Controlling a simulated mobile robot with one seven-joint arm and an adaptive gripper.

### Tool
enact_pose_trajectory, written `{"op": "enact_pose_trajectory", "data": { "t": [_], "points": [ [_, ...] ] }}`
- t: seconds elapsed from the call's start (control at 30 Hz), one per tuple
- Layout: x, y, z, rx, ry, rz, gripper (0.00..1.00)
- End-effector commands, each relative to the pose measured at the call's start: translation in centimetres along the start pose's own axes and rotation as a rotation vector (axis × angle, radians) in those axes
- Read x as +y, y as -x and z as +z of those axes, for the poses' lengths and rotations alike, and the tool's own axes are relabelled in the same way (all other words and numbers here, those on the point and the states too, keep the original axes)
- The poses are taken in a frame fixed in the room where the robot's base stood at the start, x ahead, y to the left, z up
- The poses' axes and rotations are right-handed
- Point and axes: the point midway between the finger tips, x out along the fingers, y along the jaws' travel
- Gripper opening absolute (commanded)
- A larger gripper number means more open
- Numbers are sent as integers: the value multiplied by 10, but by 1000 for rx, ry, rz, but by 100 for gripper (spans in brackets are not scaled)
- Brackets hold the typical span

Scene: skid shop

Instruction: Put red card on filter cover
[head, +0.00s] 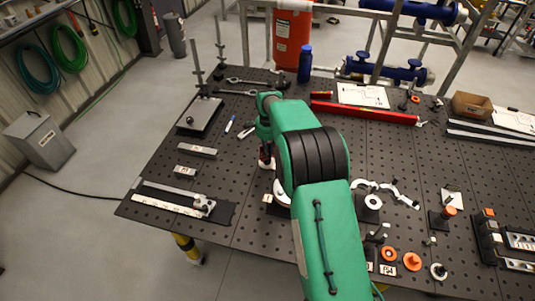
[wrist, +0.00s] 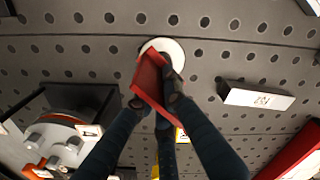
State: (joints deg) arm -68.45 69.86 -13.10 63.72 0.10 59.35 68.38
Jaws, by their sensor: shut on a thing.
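My gripper (wrist: 157,95) is shut on the red card (wrist: 150,76), which is tilted between the fingertips in the wrist view. In the head view my gripper (head: 266,158) is left of my arm, low over the perforated table, and the card is too small to make out clearly. A grey round part with bolt-like knobs (wrist: 62,135) at lower left in the wrist view may be the filter cover; I cannot be sure. It is apart from the card, and my arm seems to hide it in the head view. A white disc (wrist: 162,45) shows behind the card.
A labelled metal block (wrist: 258,97) lies right of the gripper in the wrist view. Grey blocks (head: 197,150) and a ruler (head: 166,206) lie on the table's left. A red bar (head: 365,112) and a blue bottle (head: 305,64) are at the back. Small parts crowd the right side.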

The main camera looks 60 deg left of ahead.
Motion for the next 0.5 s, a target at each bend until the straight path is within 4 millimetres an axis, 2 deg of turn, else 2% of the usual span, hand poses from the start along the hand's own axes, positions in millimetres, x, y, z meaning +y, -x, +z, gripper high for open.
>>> {"op": "enact_pose_trajectory", "data": {
  "t": [0.13, 0.5],
  "points": [
    [0, -10, 0, 0, 0, -1, 0],
    [0, -13, 0, 0, 0, -1, 0]
  ]
}}
